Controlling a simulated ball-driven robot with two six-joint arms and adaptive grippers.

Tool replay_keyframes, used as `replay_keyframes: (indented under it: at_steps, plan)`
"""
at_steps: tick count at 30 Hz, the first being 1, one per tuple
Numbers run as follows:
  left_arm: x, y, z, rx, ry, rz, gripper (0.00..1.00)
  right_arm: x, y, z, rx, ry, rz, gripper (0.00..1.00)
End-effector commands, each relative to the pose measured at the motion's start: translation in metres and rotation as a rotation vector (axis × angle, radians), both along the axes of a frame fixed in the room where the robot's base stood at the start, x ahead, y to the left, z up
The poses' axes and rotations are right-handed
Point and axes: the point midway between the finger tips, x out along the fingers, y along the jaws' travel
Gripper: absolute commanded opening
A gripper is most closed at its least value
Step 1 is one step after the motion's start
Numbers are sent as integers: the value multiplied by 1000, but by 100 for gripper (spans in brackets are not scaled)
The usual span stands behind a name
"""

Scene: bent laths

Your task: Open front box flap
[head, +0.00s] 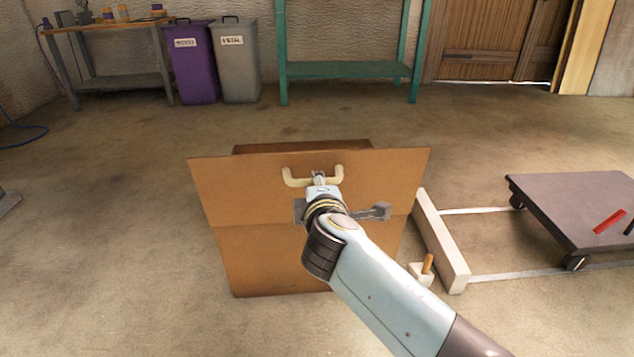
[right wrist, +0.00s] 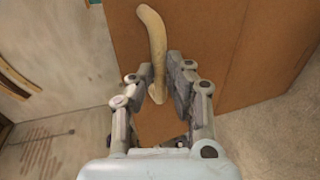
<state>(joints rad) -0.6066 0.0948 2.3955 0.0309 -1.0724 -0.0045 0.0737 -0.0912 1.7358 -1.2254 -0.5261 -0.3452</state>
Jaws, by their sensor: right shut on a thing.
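A brown cardboard box (head: 260,265) stands on the floor in the middle of the head view. Its front flap (head: 225,188) stands up facing me, with a cream curved handle (head: 292,180) near its top edge. My right gripper (head: 319,178) is at the middle of this handle. In the right wrist view, the right gripper (right wrist: 160,82) has its fingers on both sides of the cream handle (right wrist: 153,35), shut on it. The brown cardboard (right wrist: 210,45) lies behind. The arm covers part of the box front. My left gripper is not in view.
A low dark platform cart (head: 570,200) stands at right, with a red item on it. A pale beam (head: 440,245) and a small white block (head: 421,273) lie right of the box. Floor left of the box is clear. Bins (head: 190,60) and tables stand behind.

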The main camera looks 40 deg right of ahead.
Motion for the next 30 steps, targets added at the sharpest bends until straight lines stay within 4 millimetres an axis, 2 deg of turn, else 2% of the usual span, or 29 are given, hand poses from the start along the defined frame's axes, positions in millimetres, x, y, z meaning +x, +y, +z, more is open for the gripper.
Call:
replay_keyframes:
  at_steps: [1, 15, 16, 21, 30]
  plan:
    - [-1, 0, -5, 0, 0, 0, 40, -9, 2, -23, 18, 37, -5, 0]
    - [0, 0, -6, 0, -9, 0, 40, -10, 2, -24, 18, 37, -6, 0]
    - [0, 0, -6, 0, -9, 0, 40, -10, 2, -24, 17, 38, -6, 16]
    - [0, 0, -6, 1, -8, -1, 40, -10, 2, -23, 15, 36, -5, 38]
    - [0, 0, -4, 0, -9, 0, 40, -9, 2, -20, 12, 34, -3, 38]
